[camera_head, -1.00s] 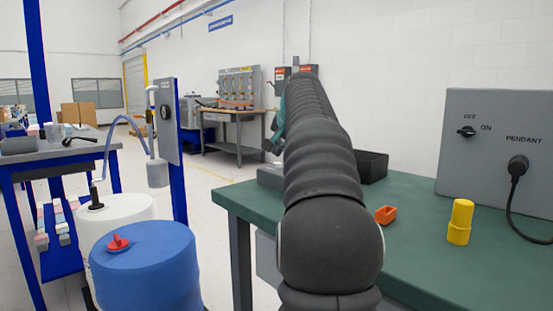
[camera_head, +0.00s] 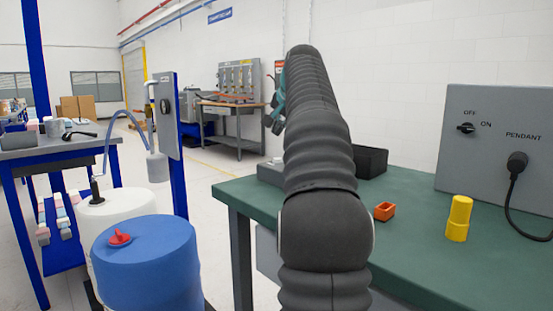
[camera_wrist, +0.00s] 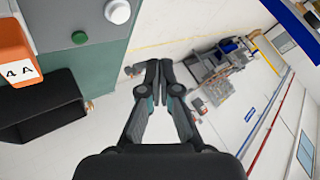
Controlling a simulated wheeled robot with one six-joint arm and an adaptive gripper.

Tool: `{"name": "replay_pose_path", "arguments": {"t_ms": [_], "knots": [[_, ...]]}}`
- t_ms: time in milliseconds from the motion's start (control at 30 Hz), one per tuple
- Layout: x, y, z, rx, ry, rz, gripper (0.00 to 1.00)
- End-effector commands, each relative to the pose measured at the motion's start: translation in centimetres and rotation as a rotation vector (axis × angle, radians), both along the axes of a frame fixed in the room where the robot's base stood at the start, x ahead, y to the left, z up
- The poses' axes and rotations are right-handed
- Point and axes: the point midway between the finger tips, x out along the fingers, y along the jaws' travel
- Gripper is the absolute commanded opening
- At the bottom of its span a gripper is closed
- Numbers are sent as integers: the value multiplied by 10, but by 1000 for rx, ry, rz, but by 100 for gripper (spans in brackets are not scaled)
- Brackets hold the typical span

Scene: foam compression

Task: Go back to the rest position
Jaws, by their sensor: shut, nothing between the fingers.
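My gripper (camera_wrist: 159,68) is shut and empty in the wrist view, its two fingers together over open floor. In the head view only a small teal part of my gripper (camera_head: 278,105) shows, left of my dark sleeved arm, which hides the rest. My arm reaches forward and up over the left part of the green table (camera_head: 420,255). The gripper touches nothing that I can see.
A grey pendant box (camera_head: 495,150) is at right. A blue drum (camera_head: 145,270) and a white drum (camera_head: 100,215) stand at left. The aisle floor between is clear.

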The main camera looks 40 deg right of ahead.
Motion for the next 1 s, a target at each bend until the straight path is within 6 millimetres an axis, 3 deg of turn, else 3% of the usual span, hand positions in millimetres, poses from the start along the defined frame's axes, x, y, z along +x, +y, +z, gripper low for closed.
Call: {"name": "replay_pose_path", "arguments": {"t_ms": [433, 567, 767, 1000], "knots": [[0, 1, 0, -1, 0, 1, 0], [-1, 15, -1, -7, 9, 23, 0], [-15, 87, -18, -48, 69, 139, 0], [-58, 185, -63, -123, 156, 324, 0]]}}
